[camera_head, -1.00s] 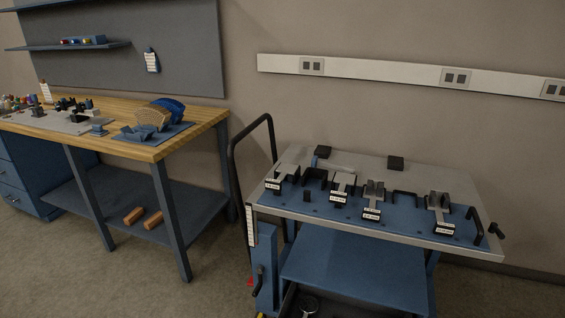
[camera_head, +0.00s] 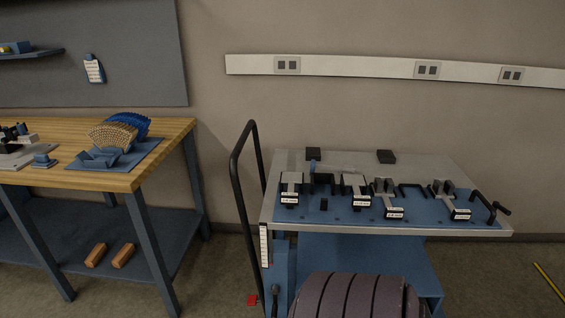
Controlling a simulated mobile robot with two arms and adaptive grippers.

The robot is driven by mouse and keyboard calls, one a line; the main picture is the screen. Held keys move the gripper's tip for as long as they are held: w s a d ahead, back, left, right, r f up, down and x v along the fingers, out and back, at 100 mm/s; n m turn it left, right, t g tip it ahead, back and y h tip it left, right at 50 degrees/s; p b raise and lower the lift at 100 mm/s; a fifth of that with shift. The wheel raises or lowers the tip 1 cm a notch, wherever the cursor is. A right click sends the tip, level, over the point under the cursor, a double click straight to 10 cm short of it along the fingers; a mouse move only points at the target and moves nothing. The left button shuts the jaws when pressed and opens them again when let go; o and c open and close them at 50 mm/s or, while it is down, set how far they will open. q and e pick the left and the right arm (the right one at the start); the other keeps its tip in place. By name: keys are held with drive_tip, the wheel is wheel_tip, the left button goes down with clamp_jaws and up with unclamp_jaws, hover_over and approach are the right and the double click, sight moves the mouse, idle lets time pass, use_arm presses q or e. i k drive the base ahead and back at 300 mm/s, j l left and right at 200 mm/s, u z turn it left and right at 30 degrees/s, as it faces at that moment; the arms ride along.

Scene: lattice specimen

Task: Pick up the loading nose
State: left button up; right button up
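A cart (camera_head: 450,222) stands on the right with a blue mat on its grey top. Several grey metal fixtures with white labels stand in a row on the mat: one at the left (camera_head: 291,182), two in the middle (camera_head: 354,183) (camera_head: 385,190), and one at the right (camera_head: 446,190). The label text is too small to read, so I cannot tell which piece is the loading nose. A small dark block (camera_head: 296,202) stands in front of the left fixtures. Neither of my grippers is in view.
Black handles (camera_head: 412,189) rise between the fixtures, and a tall black cart handle (camera_head: 236,190) stands at its left. A wooden workbench (camera_head: 120,180) with fan-shaped lattice pieces (camera_head: 112,135) is left, with a floor gap between.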

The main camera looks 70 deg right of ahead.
sight(344, 168)
drive_tip(key=i+j, duration=0.1)
drive_tip(key=i, duration=0.3)
drive_tip(key=i+j, duration=0.1)
drive_tip(key=i, duration=0.3)
drive_tip(key=i+l+z, duration=0.1)
drive_tip(key=z, duration=0.3)
drive_tip(key=i+z, duration=0.55)
drive_tip(key=z, duration=0.3)
drive_tip(key=i+j+z, duration=0.2)
drive_tip(key=z, duration=0.2)
